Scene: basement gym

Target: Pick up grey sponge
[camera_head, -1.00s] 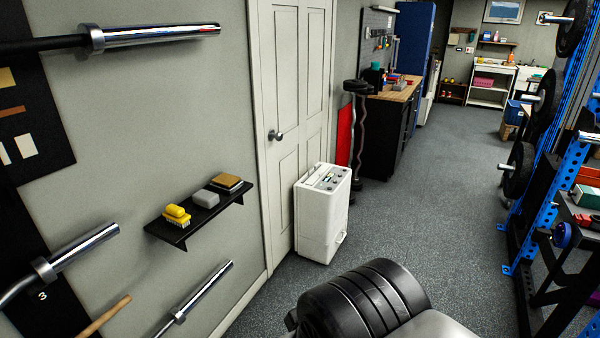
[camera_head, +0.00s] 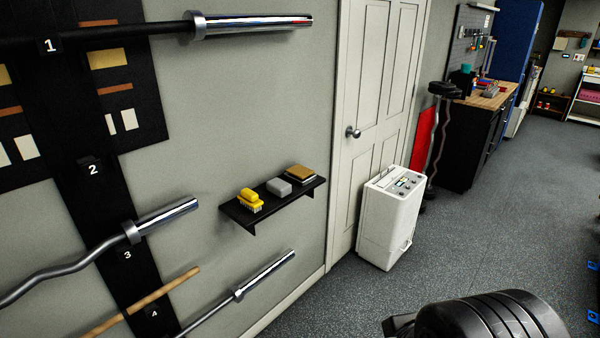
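The grey sponge (camera_head: 279,187) is a small light-grey block. It lies on a black wall shelf (camera_head: 270,207), between a yellow brush (camera_head: 249,201) on its left and a small tan-topped stack (camera_head: 301,174) on its right. Its top and front are in plain sight. My gripper does not show in the head view, so its opening and its place relative to the sponge cannot be seen.
Chrome-ended bars (camera_head: 250,25) stick out from a wall rack above, left of and below the shelf. A white dehumidifier-like unit (camera_head: 391,218) stands right of the shelf, before a white door (camera_head: 380,90). Black round weights (camera_head: 495,318) are at bottom right. Grey floor (camera_head: 490,235) is open beyond.

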